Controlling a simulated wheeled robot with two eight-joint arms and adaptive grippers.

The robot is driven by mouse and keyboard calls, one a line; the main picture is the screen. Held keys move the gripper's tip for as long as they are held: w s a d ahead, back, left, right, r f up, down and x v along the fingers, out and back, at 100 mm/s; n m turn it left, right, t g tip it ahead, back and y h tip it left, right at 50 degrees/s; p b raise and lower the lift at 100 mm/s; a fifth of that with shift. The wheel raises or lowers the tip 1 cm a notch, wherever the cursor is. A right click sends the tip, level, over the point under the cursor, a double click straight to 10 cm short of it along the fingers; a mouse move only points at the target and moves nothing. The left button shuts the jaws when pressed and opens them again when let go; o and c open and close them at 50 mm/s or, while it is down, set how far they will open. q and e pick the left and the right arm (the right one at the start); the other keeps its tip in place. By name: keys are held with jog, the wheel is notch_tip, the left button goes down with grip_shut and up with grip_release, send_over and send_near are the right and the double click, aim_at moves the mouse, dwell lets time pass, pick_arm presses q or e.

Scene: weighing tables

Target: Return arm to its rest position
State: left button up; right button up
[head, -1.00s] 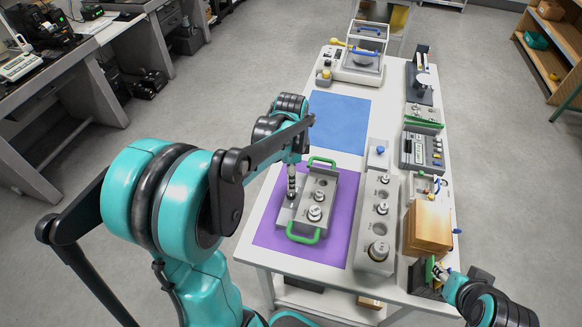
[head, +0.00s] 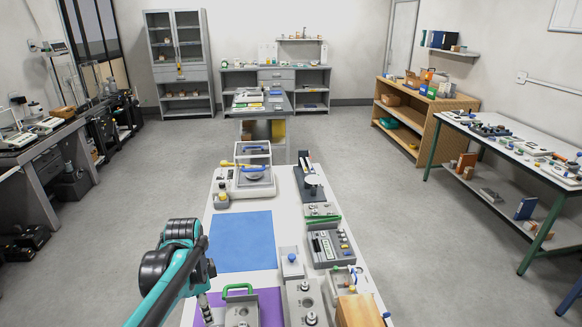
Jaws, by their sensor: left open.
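My left arm (head: 172,285) in teal and black comes in from the bottom left and bends down over the near left side of the weighing table (head: 284,235). My left gripper (head: 205,308) points down at the bottom edge of the view, open, beside a grey weight tray (head: 240,308) with a green handle. I cannot tell whether it touches the tray. The tray lies on a purple mat (head: 190,312) and is cut off by the frame. My right gripper is out of view.
A bare blue mat (head: 243,241) lies beyond the tray. A balance (head: 252,180) stands at the table's far end. A weight block (head: 303,296), a grey device (head: 330,247) and a wooden box (head: 358,312) line the right side. Open floor surrounds the table.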

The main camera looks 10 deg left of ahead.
pick_arm(q)
jog(key=s+d+r+n+t, duration=0.1)
jog(key=s+d+n+t, duration=0.6)
jog(key=s+d+n, duration=0.2)
jog(key=shift+s+d+n, duration=0.25)
jog(key=shift+s+n, duration=0.6)
jog(key=shift+n, duration=0.15)
